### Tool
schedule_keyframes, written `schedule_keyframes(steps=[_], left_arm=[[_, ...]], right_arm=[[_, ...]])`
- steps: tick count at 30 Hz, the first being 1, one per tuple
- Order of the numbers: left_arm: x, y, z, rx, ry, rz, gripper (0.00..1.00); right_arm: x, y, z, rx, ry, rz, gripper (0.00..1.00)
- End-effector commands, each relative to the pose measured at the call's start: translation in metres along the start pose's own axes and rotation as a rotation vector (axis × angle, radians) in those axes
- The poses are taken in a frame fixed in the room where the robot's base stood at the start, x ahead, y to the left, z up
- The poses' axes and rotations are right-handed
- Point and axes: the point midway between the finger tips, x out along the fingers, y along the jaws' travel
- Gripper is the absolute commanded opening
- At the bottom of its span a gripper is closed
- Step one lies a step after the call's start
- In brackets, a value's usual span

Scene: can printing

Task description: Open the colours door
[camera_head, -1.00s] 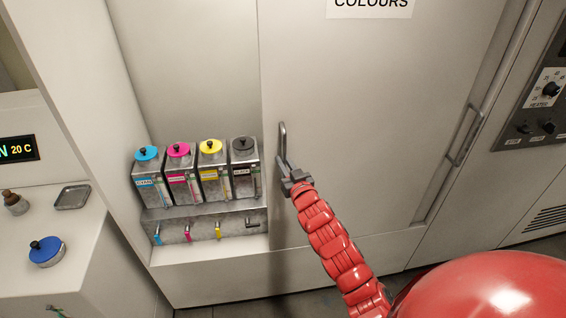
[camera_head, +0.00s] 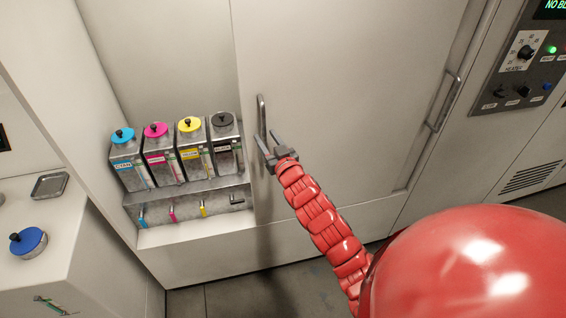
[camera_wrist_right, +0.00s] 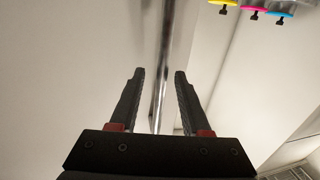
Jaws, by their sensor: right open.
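The colours door (camera_head: 340,90) is a large pale panel. Its left edge stands just right of the ink tanks, leaving the recess to its left exposed. A vertical metal bar handle (camera_head: 261,115) is near that edge. My right gripper (camera_head: 269,142) is open at the handle's lower part. In the right wrist view, the handle (camera_wrist_right: 163,60) runs between the two spread fingers of my right gripper (camera_wrist_right: 160,73), with a gap on both sides. My left gripper is not in view.
Cyan, magenta, yellow and black ink tanks (camera_head: 178,157) stand on a shelf left of the door. A second handle (camera_head: 442,102) and a control panel (camera_head: 515,65) are to the right. A counter with a blue-lidded pot (camera_head: 28,243) is at left.

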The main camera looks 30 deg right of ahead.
Motion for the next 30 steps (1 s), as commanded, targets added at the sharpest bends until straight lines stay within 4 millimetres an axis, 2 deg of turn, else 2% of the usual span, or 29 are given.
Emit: schedule_keyframes(steps=[6,15,17,21,30], left_arm=[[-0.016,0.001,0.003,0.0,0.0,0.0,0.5],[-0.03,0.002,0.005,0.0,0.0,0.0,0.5],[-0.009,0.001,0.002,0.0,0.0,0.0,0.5],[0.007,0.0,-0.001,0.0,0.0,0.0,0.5],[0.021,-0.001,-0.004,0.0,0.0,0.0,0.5]], right_arm=[[-0.041,0.001,0.004,-0.001,0.002,0.002,0.47],[-0.104,0.0,0.003,0.001,0.002,0.002,0.47],[-0.115,0.001,-0.005,0.002,-0.004,0.002,0.47],[-0.136,0.0,-0.006,0.002,-0.002,0.001,0.47],[-0.157,0.0,-0.001,0.002,0.001,0.0,0.47]])
